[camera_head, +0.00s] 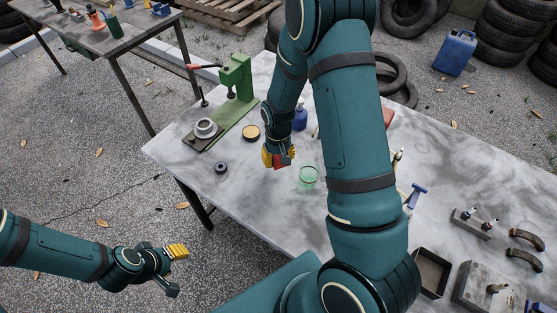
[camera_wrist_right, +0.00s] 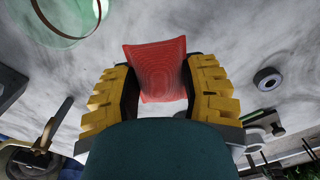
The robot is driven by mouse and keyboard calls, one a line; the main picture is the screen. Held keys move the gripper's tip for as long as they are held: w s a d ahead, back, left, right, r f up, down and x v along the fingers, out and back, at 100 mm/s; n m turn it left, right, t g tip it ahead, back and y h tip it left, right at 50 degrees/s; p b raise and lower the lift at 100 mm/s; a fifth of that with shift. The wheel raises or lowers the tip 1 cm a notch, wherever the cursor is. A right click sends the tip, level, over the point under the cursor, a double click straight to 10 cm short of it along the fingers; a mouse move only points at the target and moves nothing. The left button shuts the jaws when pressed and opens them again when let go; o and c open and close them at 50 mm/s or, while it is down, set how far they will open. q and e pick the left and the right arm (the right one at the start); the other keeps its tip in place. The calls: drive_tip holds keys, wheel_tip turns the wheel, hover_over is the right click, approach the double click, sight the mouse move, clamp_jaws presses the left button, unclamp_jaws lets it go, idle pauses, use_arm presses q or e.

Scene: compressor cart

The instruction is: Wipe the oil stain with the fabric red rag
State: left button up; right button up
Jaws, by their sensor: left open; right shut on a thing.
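My right gripper (camera_head: 279,158) is low over the grey table (camera_head: 200,165), near its middle left. It is shut on the red rag (camera_head: 284,162), a small piece of ribbed red cloth. In the right wrist view the red rag (camera_wrist_right: 158,68) stands out between the yellow fingers of the right gripper (camera_wrist_right: 160,88). Whether the rag touches the tabletop I cannot tell. I cannot make out a clear oil stain; the tabletop has grey mottling and part is hidden behind my right arm. My left gripper (camera_head: 176,268) is open and empty, off the table at lower left.
A clear green-rimmed glass dish (camera_head: 309,176) is just right of the right gripper. A round amber tin (camera_head: 251,132), a dark ring (camera_head: 220,167), a blue bottle (camera_head: 300,116) and a green press (camera_head: 236,78) are nearby. A black tray (camera_head: 430,272) is at right.

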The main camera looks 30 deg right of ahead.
drive_tip(key=shift+r+p, duration=0.65)
drive_tip(key=shift+r, duration=0.6)
